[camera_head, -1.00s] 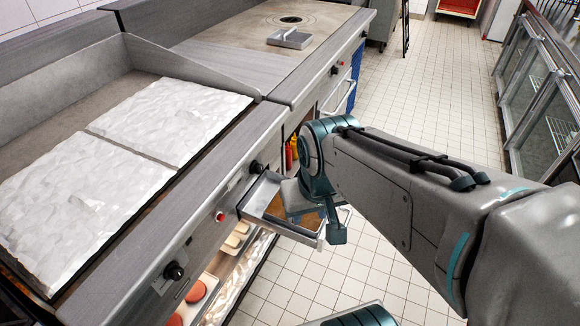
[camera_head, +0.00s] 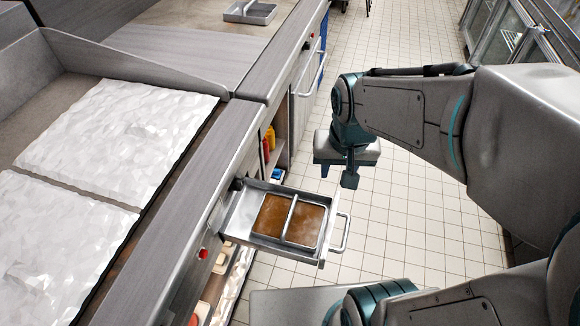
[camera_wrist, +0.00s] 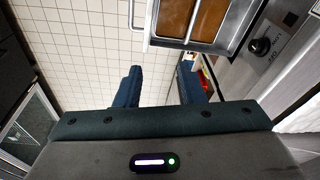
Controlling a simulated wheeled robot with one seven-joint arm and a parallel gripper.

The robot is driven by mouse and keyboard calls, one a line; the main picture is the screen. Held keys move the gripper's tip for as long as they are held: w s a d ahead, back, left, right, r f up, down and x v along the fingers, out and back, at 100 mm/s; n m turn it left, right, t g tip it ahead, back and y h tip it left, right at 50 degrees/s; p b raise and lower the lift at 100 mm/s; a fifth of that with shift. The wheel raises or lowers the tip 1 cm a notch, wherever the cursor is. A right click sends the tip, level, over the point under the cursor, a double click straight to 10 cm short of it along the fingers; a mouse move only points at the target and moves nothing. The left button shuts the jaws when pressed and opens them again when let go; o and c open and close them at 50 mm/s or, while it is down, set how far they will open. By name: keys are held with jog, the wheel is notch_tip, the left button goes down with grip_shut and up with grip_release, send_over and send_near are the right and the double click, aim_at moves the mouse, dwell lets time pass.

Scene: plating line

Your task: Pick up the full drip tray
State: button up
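The full drip tray (camera_head: 289,219), metal with brown liquid and a bar across its middle, sits in a pulled-out drawer (camera_head: 258,240) under the counter. In the wrist view the drip tray (camera_wrist: 197,22) shows at the top, right of centre, with its upper part cut off. My gripper (camera_head: 338,176) is beyond the drawer in the head view, above the floor and apart from the tray. In the wrist view my gripper (camera_wrist: 160,85) has its two fingers spread with only floor tiles between them.
A second tray with a bar (camera_head: 250,12) rests on the far cooktop. The drawer's handle (camera_head: 342,233) sticks out over the tiled floor. Red and yellow bottles (camera_head: 268,140) stand on a shelf beyond the drawer. The aisle floor (camera_head: 420,215) is clear.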

jog(key=w+a+f+m+g+b, duration=0.1)
jog(key=w+a+f, duration=0.4)
jog(key=f, duration=0.3)
jog(key=m+g+b, duration=0.1)
jog(key=m, duration=0.1)
send_over(289, 214)
notch_tip(289, 214, down, 8)
jog(key=f, duration=0.4)
jog(key=f+b, duration=0.1)
jog(key=f, duration=0.3)
jog(key=shift+w+a+f, duration=0.1)
jog(key=shift+w+a, duration=0.1)
jog(key=shift+s+d+f, duration=0.1)
jog(key=shift+d+f, duration=0.05)
jog(key=shift+f, duration=1.4)
jog(key=shift+s+d+f, duration=0.1)
jog(key=shift+f, duration=1.45)
grip_shut()
